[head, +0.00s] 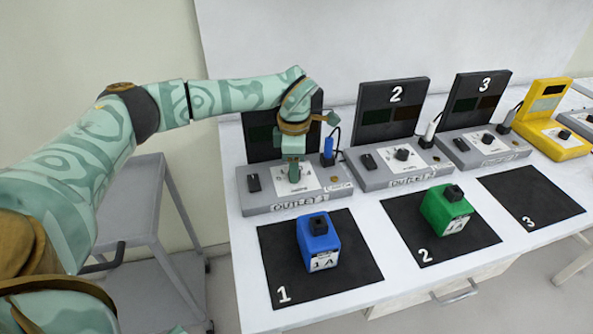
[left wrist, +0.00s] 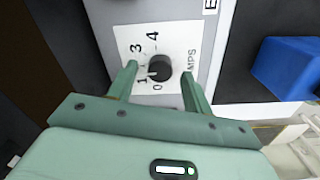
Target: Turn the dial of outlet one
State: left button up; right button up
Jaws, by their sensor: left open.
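Outlet one (head: 262,205) is a grey box with a black back panel, at the left of the row on the table. My left gripper (head: 293,175) is over its white scale plate, pointing down and hiding the dial in the head view. In the left wrist view the black dial (left wrist: 159,67) sits on the plate with numbers around it. Its white mark lies on the side of 0 and 1. My open left gripper (left wrist: 160,73) has one finger on each side of the dial; I cannot tell whether they touch it. My right gripper is not in view.
A blue plug (head: 328,150) with a cable stands right beside the gripper on outlet one. A black rocker switch (head: 254,183) is on its left. A blue block (head: 318,240) and a green block (head: 446,209) stand on black mats in front. Outlets two (head: 385,178) and three (head: 480,155) stand to the right.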

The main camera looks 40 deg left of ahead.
pick_arm(q)
jog(key=shift+f, duration=0.6)
jog(key=c, duration=1)
jog(key=shift+o, duration=0.2)
